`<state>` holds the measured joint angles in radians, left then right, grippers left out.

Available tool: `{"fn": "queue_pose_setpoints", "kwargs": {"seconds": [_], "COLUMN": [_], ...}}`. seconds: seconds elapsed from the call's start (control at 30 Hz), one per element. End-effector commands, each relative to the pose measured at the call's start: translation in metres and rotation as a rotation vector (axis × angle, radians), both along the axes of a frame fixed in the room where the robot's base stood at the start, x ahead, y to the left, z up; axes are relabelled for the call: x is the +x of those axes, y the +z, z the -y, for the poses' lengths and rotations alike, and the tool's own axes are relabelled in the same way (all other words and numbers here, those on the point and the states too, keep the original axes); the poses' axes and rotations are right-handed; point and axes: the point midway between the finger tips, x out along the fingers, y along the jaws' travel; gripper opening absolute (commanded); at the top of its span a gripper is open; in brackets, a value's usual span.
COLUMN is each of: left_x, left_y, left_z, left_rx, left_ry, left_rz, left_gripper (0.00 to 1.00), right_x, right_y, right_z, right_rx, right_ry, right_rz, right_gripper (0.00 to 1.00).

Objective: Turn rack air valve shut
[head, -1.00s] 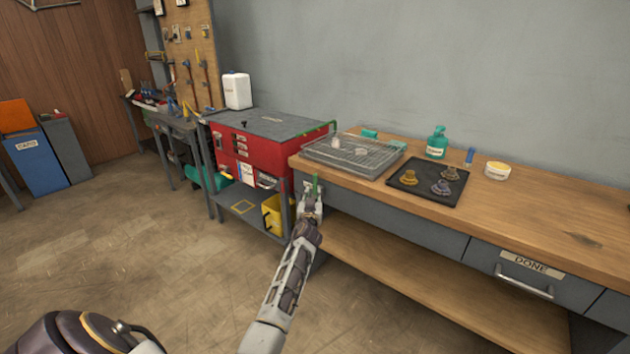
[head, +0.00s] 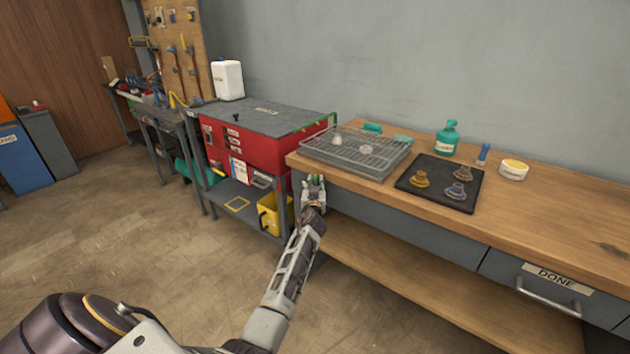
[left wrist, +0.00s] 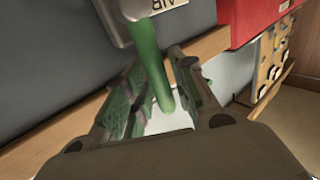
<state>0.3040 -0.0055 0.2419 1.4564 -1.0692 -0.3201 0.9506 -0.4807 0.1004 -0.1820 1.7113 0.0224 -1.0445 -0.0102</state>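The valve's green lever (left wrist: 149,55) hangs from a pale round pivot (left wrist: 134,8) in the left wrist view. A partly cut-off label plate (left wrist: 172,7) with dark letters sits behind the pivot on a grey panel. My left gripper (head: 313,184) is at the near left end of the wooden bench in the head view. In the left wrist view its two fingers (left wrist: 157,70) stand on either side of the lever, with a visible gap. They look open around it; firm contact does not show. In the head view the gripper largely hides the lever. My right gripper is out of view.
The wire rack in its tray (head: 354,150) sits on the wooden bench (head: 560,205) just above my left gripper. A red cabinet (head: 262,150) stands close to its left, with a yellow bucket (head: 270,217) below. The floor (head: 130,245) in front is clear.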

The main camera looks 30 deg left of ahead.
Motion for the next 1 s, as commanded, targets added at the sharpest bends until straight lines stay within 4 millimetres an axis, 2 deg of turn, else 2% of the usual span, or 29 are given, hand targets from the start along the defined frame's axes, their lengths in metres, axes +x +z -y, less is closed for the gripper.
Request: {"fn": "queue_pose_setpoints", "kwargs": {"seconds": [0.4,0.6,1.0], "left_x": [-0.0001,0.0,0.0], "left_y": [-0.0003,-0.0002,-0.0001], "left_z": [0.0009,0.0008,0.0004], "left_rx": [0.0,0.0,0.001], "left_ry": [0.001,0.001,0.001], "left_rz": [0.0,0.0,0.0], "left_gripper": [0.26,0.01,0.0], "right_x": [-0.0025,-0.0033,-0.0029], "right_y": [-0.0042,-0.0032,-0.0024], "right_z": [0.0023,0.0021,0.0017], "right_rx": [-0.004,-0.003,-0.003], "right_ry": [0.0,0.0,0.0], "right_rz": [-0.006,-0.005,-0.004], "right_gripper": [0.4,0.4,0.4]}}
